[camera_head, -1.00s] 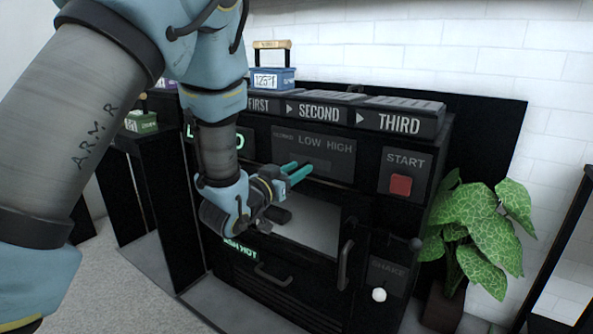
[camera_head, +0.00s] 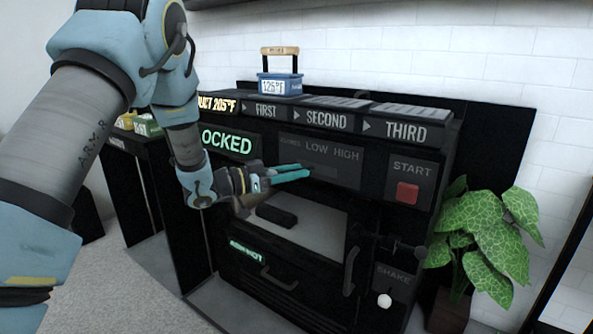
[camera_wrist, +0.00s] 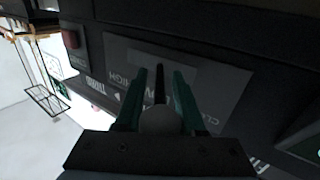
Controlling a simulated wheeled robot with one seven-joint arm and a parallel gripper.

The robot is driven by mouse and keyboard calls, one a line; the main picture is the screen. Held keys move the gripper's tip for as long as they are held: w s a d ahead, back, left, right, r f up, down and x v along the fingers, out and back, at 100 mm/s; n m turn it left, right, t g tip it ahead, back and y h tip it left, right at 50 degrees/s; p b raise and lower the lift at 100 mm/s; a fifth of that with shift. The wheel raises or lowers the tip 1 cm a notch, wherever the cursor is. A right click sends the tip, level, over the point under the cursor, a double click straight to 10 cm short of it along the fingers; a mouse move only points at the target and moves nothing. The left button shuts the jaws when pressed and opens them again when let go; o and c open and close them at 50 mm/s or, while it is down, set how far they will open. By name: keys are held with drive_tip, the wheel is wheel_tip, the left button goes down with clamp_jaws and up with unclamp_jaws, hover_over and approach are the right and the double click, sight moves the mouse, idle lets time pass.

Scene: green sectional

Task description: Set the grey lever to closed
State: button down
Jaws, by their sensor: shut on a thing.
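The control panel (camera_head: 320,160) on the front of the black machine reads LOW and HIGH, with a smaller, hard-to-read word to their left. In the wrist view, the panel (camera_wrist: 205,85) appears upside down, with part of CLOSED at the right. My gripper (camera_head: 308,172) has teal fingers pointing at this panel. In the wrist view, my gripper (camera_wrist: 158,88) is shut on the grey lever, whose pale round knob (camera_wrist: 160,122) and dark stem sit between the fingers. The lever is hidden in the head view, and I cannot tell its exact setting.
Below the panel is an open bay (camera_head: 310,222) with a dark object inside. A red START button (camera_head: 407,193) is at the right, above a SHAKE knob (camera_head: 384,300). A blue box (camera_head: 280,85) stands on top. A plant (camera_head: 480,235) stands at the right.

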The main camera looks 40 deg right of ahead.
drive_tip(key=shift+w+d+m+g, duration=0.1)
drive_tip(key=shift+w+m+g, duration=0.15)
drive_tip(key=shift+m+g, duration=0.3)
drive_tip(key=shift+y, duration=0.3)
drive_tip(key=c, duration=0.6)
unclamp_jaws()
drive_tip(key=shift+o, duration=0.2)
drive_tip(key=p+v, duration=0.1)
drive_tip(key=v, duration=1)
drive_tip(key=shift+p, duration=0.3)
drive_tip(key=shift+w+d, duration=0.1)
